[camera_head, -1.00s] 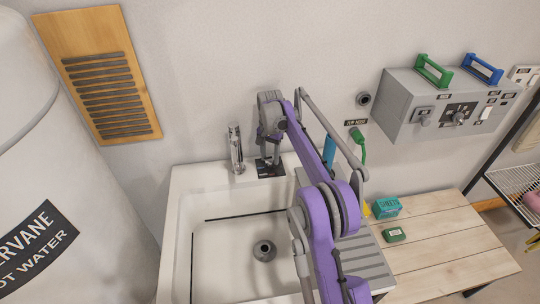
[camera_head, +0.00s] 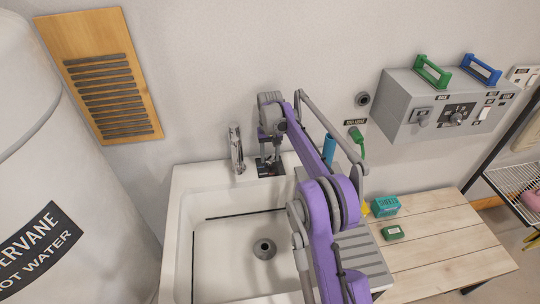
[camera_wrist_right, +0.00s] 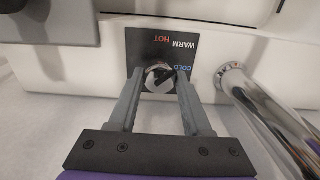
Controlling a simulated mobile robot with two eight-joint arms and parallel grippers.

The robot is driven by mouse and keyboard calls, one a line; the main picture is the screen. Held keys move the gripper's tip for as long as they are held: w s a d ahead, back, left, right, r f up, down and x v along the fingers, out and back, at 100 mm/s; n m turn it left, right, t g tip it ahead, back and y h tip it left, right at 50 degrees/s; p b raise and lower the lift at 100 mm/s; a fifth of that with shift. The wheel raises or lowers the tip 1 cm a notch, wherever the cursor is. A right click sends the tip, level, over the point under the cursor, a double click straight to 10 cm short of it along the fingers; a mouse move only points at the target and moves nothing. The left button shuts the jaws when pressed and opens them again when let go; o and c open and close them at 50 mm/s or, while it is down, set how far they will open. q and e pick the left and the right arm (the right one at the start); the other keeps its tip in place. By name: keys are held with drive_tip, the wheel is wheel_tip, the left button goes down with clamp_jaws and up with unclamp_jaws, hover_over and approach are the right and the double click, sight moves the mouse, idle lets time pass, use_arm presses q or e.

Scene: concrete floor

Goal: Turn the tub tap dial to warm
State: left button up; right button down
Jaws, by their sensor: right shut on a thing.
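The tub tap dial (camera_wrist_right: 159,76) is a small shiny metal knob on a black plate (camera_wrist_right: 164,47) marked COLD, WARM and HOT, which reads upside down in the right wrist view. My right gripper (camera_wrist_right: 158,84) is shut on the dial, one finger on each side. In the head view the right gripper (camera_head: 270,155) points down over the dark dial plate (camera_head: 270,170) on the sink's back ledge, and its fingers hide the dial. A chrome tap (camera_head: 237,150) stands just left of it and shows as a shiny pipe (camera_wrist_right: 268,115) in the wrist view. My left gripper is out of view.
The white sink (camera_head: 176,215) lies below with its drain (camera_head: 264,249). A teal box (camera_head: 385,205) and a green item (camera_head: 392,232) lie on the wooden bench (camera_head: 445,240) at right. A grey control box (camera_head: 400,105) and green nozzle (camera_head: 357,140) are on the wall.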

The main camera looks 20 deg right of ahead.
sight(270, 156)
idle(0.4)
drive_tip(key=shift+c, duration=1.7)
unclamp_jaws()
wheel_tip(270, 156, up, 11)
drive_tip(key=p, duration=0.1)
drive_tip(key=shift+f, duration=0.1)
